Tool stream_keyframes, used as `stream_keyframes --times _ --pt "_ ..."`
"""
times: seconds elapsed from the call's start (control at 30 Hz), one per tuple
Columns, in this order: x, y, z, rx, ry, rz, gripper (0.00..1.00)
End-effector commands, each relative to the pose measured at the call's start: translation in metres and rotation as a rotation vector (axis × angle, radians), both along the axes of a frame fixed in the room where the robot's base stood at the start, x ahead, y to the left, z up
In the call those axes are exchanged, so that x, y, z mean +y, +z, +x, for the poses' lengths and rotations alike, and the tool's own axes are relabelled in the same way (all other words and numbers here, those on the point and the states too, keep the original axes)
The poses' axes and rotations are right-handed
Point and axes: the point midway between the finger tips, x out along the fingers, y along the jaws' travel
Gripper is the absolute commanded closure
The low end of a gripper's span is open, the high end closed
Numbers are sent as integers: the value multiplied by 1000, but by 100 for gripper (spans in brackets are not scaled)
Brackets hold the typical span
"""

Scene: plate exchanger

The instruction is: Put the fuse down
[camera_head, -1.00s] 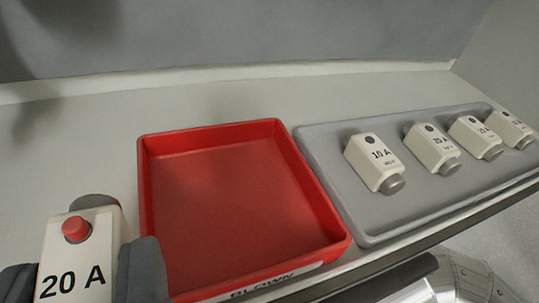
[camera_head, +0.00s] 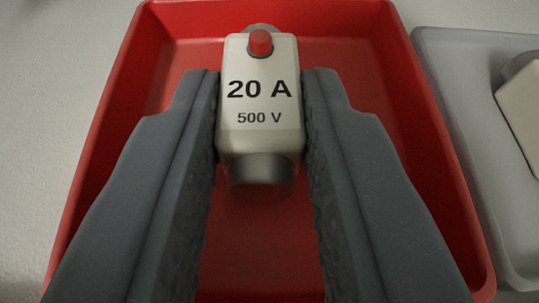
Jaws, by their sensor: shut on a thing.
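A cream fuse (camera_head: 261,138) marked "20 A 500 V" has a red button on top and a grey metal end cap towards me. My gripper (camera_head: 261,125) is shut on the fuse, one dark finger on each side. The fuse is over the inside of the red tray (camera_head: 432,150). I cannot tell whether it touches the tray floor. The fingers hide much of the tray's floor and sides.
A grey tray (camera_head: 455,90) stands close to the right of the red tray, with part of another cream fuse (camera_head: 522,105) in it at the picture's edge. Bare pale surface (camera_head: 60,100) lies to the left.

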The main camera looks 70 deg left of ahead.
Motion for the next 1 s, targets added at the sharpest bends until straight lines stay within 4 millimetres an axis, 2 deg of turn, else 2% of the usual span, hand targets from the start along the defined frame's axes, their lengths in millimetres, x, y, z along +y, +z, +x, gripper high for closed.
stream_keyframes --times 0.37,0.4,0.47,0.5,0.87,1.0 --pt "0 -6 0 -2 0 0 100" --pt "0 -7 0 -2 0 0 76" --pt "0 -6 0 -2 0 0 59" --pt "0 -6 0 -2 0 0 57" --pt "-1 -3 0 -3 -1 0 57" --pt "-17 2 -5 -4 -3 3 57"
